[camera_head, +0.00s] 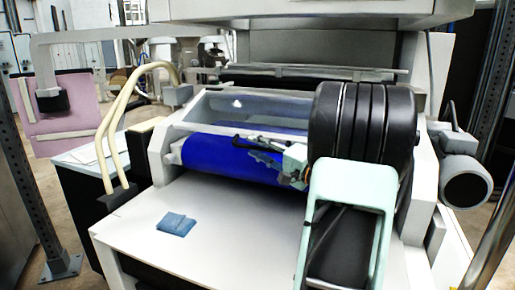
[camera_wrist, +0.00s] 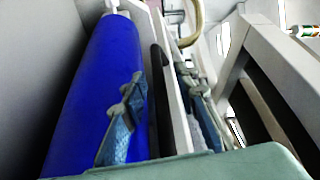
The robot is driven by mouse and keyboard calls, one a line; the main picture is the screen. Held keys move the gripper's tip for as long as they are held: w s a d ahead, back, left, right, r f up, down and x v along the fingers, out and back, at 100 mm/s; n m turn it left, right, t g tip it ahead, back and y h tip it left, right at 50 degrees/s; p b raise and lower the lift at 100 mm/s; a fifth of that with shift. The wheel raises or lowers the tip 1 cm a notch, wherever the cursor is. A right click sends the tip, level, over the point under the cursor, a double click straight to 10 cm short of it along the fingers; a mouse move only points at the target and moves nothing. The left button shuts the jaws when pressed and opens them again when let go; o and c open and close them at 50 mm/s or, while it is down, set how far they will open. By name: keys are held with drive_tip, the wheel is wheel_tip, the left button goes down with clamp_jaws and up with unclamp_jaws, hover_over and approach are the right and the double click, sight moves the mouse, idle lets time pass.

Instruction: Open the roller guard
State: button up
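The roller guard (camera_head: 235,103) is a clear panel in a pale frame, lying low over the blue roller (camera_head: 212,157). A dark handle bar (camera_wrist: 156,95) runs along a pale edge in the wrist view, beside the blue roller (camera_wrist: 92,90). My gripper (camera_head: 249,149) is at the front of the guard, right of the roller's middle. In the wrist view, my gripper (camera_wrist: 160,85) is open, with one finger on the roller side of the bar and the other beyond the pale edge. I cannot tell whether either finger touches. My forearm hides the roller's right end.
A white table (camera_head: 215,260) extends in front of the roller, with a folded blue cloth (camera_head: 176,224) at its left. Pale hoses (camera_head: 112,125) rise at the left. A grey motor (camera_head: 466,182) juts out at the right. The table's middle is clear.

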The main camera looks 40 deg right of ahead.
drive_tip(key=shift+c, duration=0.5)
clamp_jaws()
drive_tip(key=shift+r, duration=0.15)
